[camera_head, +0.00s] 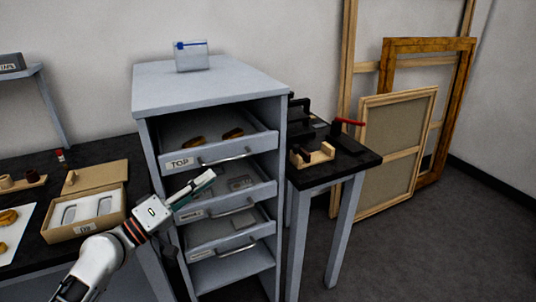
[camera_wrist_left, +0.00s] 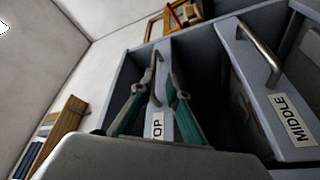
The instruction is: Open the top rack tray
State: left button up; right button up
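The grey rack (camera_head: 210,82) stands in the middle of the head view. Its top tray (camera_head: 256,146), labelled TOP, sits in the rack with its front near the rack's front edge and gilt pieces (camera_head: 233,133) inside. Its bar handle (camera_head: 226,158) also shows in the wrist view (camera_wrist_left: 155,78). My left gripper (camera_head: 207,179) is in front of the rack, just below the top handle in the head view. In the wrist view its teal fingers (camera_wrist_left: 154,84) are apart, with the handle seen between them; contact cannot be told. My right gripper is not in view.
The middle tray (camera_head: 253,193) and a lower tray (camera_head: 238,238) lie below. A dark bench with an open box (camera_head: 88,222) is at left. A small dark-topped table (camera_head: 351,162) with tools stands close at right, with frames (camera_head: 398,140) behind it.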

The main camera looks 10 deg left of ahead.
aim_at(230, 159)
pick_arm(q)
jog(key=p+x, duration=0.1)
jog(key=x, duration=0.3)
jog(key=r+p+x, duration=0.1)
jog(key=x, duration=0.3)
jog(key=shift+s+r, duration=0.15)
jog(key=shift+r, duration=0.1)
jog(key=shift+w+d+f, duration=0.1)
jog(key=shift+w+d, duration=0.15)
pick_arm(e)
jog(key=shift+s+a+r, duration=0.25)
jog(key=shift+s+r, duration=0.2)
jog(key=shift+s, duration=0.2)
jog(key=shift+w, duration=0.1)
pick_arm(q)
grip_shut()
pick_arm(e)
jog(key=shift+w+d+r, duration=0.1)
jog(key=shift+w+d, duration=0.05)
